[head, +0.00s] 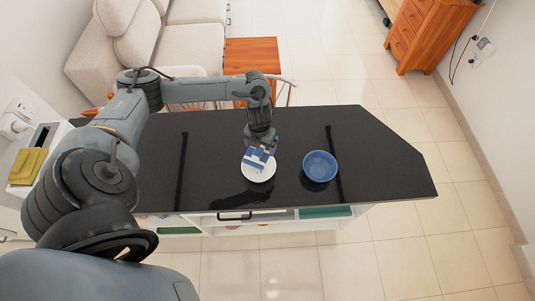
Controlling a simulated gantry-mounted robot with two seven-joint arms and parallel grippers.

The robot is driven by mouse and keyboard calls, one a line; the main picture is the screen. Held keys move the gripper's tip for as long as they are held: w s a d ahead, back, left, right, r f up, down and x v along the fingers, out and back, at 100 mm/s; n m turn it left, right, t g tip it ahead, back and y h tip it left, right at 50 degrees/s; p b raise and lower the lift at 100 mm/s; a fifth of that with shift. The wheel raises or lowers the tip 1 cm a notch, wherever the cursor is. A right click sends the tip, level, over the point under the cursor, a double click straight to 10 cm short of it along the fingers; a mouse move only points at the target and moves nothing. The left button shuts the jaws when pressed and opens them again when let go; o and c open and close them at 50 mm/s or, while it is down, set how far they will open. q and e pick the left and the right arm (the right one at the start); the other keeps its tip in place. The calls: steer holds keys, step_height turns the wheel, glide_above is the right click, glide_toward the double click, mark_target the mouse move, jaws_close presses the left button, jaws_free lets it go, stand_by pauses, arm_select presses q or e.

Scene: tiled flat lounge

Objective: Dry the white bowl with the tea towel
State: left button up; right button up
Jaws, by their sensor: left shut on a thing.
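The white bowl (259,175) stands on the black counter, near its front edge at the middle. The tea towel (256,157), blue and white, is bunched over the back part of the bowl. My left gripper (260,147) points down from behind and is shut on the tea towel, which is at or just over the bowl. I cannot tell whether the cloth touches the bowl's inside. The fingertips are partly hidden by the cloth. My right gripper is not in view.
A blue bowl (320,167) stands on the black counter (385,160) just right of the white bowl. The counter's right end is clear. A yellow cloth (27,165) lies at the far left. A wooden chair and a small table (252,52) stand behind the counter.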

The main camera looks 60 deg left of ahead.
arm_select(q)
steer(key=shift+s+a+r, duration=0.1)
steer(key=shift+s+a, duration=0.1)
steer(key=shift+a, duration=0.3)
steer(key=shift+s+a, duration=0.1)
steer(key=shift+a, duration=0.05)
steer(key=shift+f+b, duration=0.6)
steer(key=shift+f, duration=0.15)
steer(key=shift+f+b, duration=2.35)
steer(key=shift+f, duration=0.5)
steer(key=shift+f+b, duration=0.35)
steer(key=shift+f, duration=0.05)
steer(key=shift+s+d, duration=0.1)
steer(key=shift+d, duration=0.1)
